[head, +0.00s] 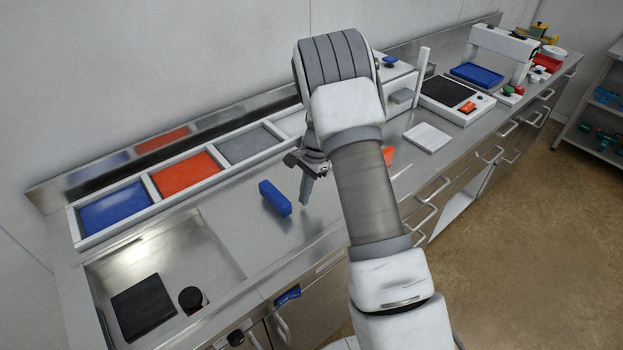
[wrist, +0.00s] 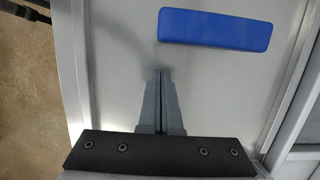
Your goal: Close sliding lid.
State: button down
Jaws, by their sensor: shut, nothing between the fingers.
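A blue bar (head: 274,198) sits on a smooth grey metal surface in the counter, to the right of an open recessed well (head: 215,243). It looks like the handle of the sliding lid, but the lid's edges are hard to make out. In the wrist view the blue bar (wrist: 215,29) lies across a pale grey panel (wrist: 115,75) between raised side edges. My gripper (head: 304,202) points down just right of the bar in the head view. Its fingertips (wrist: 159,72) are together, empty and apart from the bar.
The well holds a black square (head: 143,307) and a dark round item (head: 190,298). Behind it runs a white-framed row with blue (head: 115,209), red (head: 186,174) and grey (head: 247,145) sections. A white slab (head: 427,137) and devices stand farther right.

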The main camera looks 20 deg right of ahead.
jog(key=shift+s+a+r, duration=0.1)
jog(key=shift+s+a, duration=0.15)
jog(key=shift+a, duration=0.35)
jog(key=shift+s+a, duration=0.25)
jog(key=shift+a, duration=0.3)
jog(key=s+a+p, duration=0.1)
jog(key=s+a, duration=0.3)
jog(key=a, duration=0.6)
jog(key=s+a+p, duration=0.1)
jog(key=s+a, duration=0.3)
jog(key=a, duration=0.7)
jog(key=s+a, duration=0.5)
jog(key=a, duration=0.5)
jog(key=shift+a+p, duration=0.4)
jog(key=shift+s, duration=0.1)
